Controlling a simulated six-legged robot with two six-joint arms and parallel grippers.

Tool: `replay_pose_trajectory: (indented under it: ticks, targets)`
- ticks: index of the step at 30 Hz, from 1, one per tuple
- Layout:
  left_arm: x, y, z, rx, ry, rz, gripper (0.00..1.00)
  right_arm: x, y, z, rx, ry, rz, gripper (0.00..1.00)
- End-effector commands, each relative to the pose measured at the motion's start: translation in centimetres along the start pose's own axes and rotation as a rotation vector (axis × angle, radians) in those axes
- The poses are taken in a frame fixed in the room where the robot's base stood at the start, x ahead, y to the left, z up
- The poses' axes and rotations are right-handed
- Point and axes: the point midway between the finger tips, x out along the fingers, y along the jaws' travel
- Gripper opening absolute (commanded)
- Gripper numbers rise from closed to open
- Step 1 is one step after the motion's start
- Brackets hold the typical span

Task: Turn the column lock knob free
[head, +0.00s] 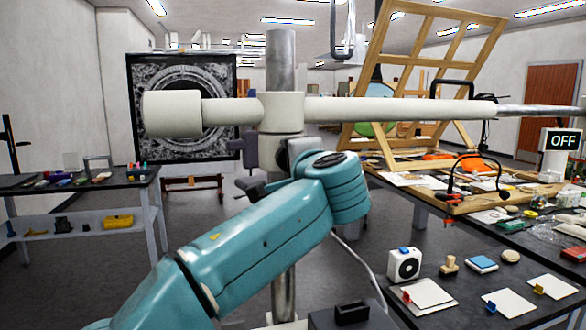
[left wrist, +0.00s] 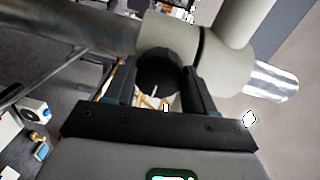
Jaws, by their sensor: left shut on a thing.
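A dark round knob (left wrist: 157,79) sits under the cream collar in the left wrist view, between the two fingers of my left gripper (left wrist: 158,68). The fingers are shut on its sides. In the head view the cream collar (head: 281,112) joins the upright metal column (head: 281,60) and a long cream cross arm (head: 385,110). My teal left arm reaches up to the column just below the collar. Its wrist hides the knob and most of the gripper there. My right gripper is in neither view.
The cross arm spans the head view, with a thick cream end (head: 172,113) at left. A dark bench (head: 355,270) at right holds cards, a small white device (head: 403,264) and a wooden easel frame (head: 425,70). A side table (head: 80,183) stands at left.

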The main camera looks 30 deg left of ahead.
Motion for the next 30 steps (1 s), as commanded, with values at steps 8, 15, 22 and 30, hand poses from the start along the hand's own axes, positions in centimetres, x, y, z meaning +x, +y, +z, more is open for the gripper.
replay_pose_trajectory:
  ticks: [8, 15, 22, 30]
  targets:
    - [0.04, 0.08, 0.21, -0.108, 0.0, 0.002, 0.24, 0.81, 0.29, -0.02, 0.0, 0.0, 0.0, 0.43]
    - [0.04, 0.1, 0.18, -0.137, 0.001, 0.004, 0.24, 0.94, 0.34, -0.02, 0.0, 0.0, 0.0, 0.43]
    - [0.05, 0.15, 0.16, -0.138, 0.001, 0.005, 0.24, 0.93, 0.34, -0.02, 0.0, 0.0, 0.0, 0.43]
    - [0.04, 0.17, 0.11, -0.137, 0.003, 0.005, 0.8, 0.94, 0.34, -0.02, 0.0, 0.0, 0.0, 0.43]
